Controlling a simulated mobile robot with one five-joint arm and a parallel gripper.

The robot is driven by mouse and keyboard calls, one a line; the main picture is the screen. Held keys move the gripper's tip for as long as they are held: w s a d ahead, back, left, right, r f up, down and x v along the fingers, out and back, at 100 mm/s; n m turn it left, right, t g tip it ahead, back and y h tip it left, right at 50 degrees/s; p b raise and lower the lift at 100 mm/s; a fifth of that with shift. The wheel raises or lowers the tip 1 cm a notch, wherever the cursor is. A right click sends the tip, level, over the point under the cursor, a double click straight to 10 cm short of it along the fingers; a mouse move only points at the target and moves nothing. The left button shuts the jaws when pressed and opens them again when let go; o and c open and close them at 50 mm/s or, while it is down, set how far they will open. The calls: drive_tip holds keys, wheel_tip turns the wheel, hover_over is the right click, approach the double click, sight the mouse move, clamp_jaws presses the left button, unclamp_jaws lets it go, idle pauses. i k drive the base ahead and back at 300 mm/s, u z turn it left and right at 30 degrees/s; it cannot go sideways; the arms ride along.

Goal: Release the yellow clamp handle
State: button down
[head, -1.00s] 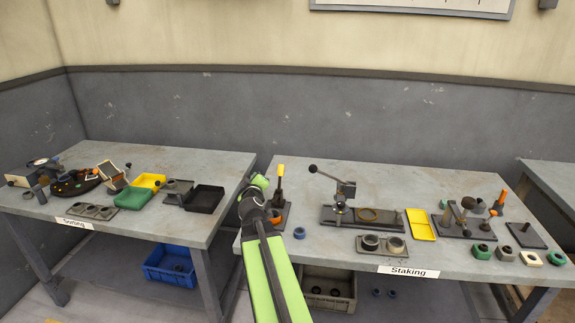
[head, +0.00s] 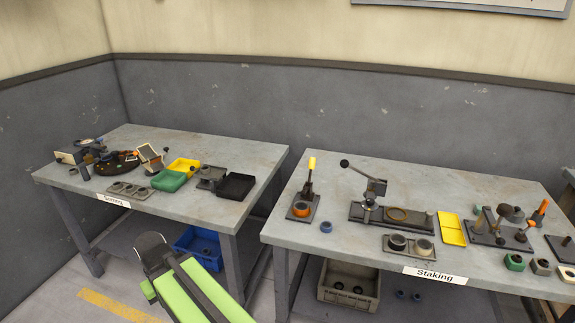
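The yellow clamp handle (head: 311,165) stands close to upright on its dark clamp, at the left end of the Staking table (head: 340,240). An orange ring-shaped part (head: 301,209) sits on the clamp's dark base plate (head: 292,214), in front of the lever. My green and dark arm shows at the bottom left, below and well apart from the clamp, over the gap between the tables. My gripper's fingers do not show; the end of the arm is hidden behind its own links. Nothing touches the handle.
A press with a long black-knobbed lever (head: 358,170) stands right of the clamp. A small blue ring (head: 326,227) lies near the table's front edge. A yellow tray (head: 452,230) is farther right. The Sorting table (head: 240,155) stands left, across a gap.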

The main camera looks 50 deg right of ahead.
sight(311, 161)
drive_tip(key=u, duration=4.55)
drive_tip(key=i, duration=0.1)
drive_tip(key=z, duration=2.45)
drive_tip(key=k, duration=1.05)
drive_tip(key=z, duration=1.4)
drive_tip(key=i, duration=1.05)
drive_tip(key=u, duration=0.1)
